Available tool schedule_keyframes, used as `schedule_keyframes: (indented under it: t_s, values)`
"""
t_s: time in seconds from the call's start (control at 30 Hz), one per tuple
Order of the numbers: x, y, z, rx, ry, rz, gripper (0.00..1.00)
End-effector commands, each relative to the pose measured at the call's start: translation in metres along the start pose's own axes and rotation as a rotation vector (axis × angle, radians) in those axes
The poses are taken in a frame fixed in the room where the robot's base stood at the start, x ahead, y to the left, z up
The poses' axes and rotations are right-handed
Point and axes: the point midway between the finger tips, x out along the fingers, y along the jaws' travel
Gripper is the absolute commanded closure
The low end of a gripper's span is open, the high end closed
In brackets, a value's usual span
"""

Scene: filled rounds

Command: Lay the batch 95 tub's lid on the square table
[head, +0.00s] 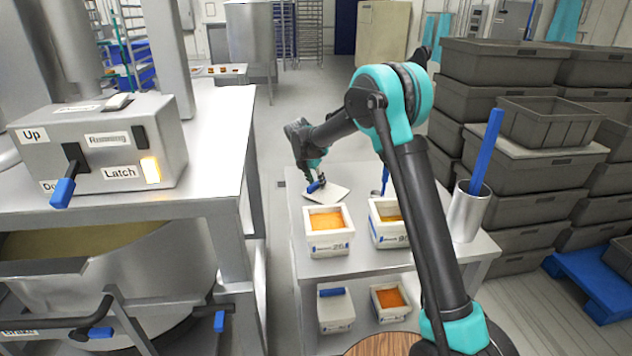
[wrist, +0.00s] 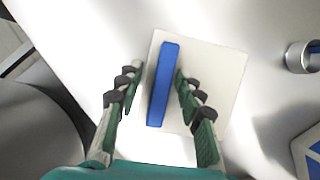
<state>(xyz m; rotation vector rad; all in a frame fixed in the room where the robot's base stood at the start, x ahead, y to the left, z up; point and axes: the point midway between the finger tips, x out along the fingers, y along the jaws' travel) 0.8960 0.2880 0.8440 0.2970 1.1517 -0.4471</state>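A white square lid with a blue bar handle (head: 340,194) is at the far left of the metal table (head: 290,215), behind an open tub. In the wrist view the lid (wrist: 215,85) lies flat below my gripper (wrist: 157,85). My gripper's fingers are open on either side of the blue handle (wrist: 163,85), with a clear gap at the left and a narrow one at the right. The open tub marked 26 (head: 329,251) holds orange filling. A second open tub (head: 390,241) beside it has a label starting with 9; its last digit is unclear.
The lower shelf holds a lidded tub (head: 336,312) and an open one (head: 390,313). A metal cylinder (head: 468,212) with a blue tool stands at the table's right. A machine with a control box (head: 110,150) stands left; stacked grey crates (head: 500,65) stand right.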

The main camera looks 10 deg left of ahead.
Motion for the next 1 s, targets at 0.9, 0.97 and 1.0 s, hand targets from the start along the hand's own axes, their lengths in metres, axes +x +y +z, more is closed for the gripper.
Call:
schedule_keyframes:
  t_s: [0.9, 0.97, 1.0]
  values:
    - [-0.11, 0.0, 0.001, -0.001, 0.0, 0.001, 0.63]
    - [-0.116, 0.0, 0.001, -0.001, 0.0, 0.0, 0.63]
    - [-0.118, 0.0, 0.001, -0.001, 0.0, 0.0, 0.63]
